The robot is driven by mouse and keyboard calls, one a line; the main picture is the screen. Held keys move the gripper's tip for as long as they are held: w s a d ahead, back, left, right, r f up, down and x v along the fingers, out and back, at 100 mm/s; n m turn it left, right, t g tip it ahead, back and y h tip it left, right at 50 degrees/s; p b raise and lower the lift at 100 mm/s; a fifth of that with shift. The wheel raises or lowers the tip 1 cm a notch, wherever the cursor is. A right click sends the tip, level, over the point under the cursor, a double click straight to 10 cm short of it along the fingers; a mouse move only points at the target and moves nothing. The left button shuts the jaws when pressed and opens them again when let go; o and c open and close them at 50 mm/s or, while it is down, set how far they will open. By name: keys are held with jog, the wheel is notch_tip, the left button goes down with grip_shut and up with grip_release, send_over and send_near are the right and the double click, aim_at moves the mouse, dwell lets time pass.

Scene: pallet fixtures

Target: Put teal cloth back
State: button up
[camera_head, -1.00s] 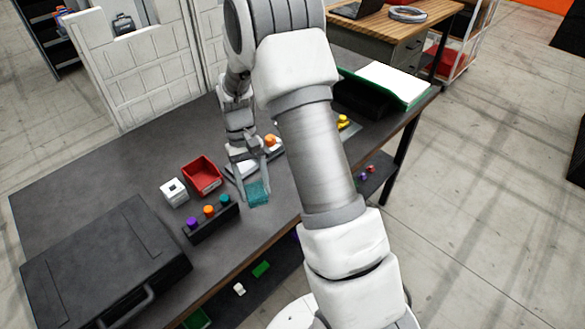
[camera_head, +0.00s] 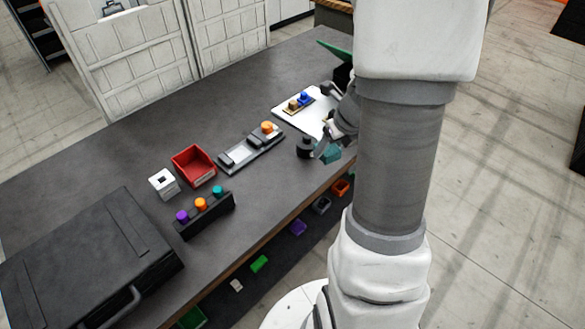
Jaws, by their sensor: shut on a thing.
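The teal cloth (camera_head: 331,154) hangs in my gripper (camera_head: 326,148), near the front right part of the dark table. It is small and partly hidden by the fingers and my arm. My gripper is shut on it, just right of a small black round object (camera_head: 306,147). I cannot tell whether the cloth touches the table. My arm covers the table's right end.
A white board (camera_head: 300,112) with blue and tan pieces lies behind the gripper. A grey tray (camera_head: 252,150) with an orange-topped piece, a red bin (camera_head: 194,166), a white cube (camera_head: 164,183), a peg rack (camera_head: 207,215) and a black case (camera_head: 90,265) stand left. The front middle is clear.

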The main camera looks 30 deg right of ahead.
jog(key=shift+s+d+m+h, duration=0.15)
jog(key=shift+d+m+h, duration=0.2)
jog(key=shift+m, duration=0.25)
send_over(291, 164)
jog(key=s, duration=0.2)
notch_tip(291, 164, down, 7)
jog(key=shift+w+r+b, duration=0.1)
jog(key=shift+b, duration=0.25)
jog(key=shift+w+f+b, duration=0.1)
jog(key=shift+f+b, duration=0.9)
jog(key=shift+f, duration=1.05)
jog(key=shift+f, duration=0.2)
jog(key=o, duration=1)
jog(key=shift+o, duration=0.2)
jog(key=shift+r, duration=0.2)
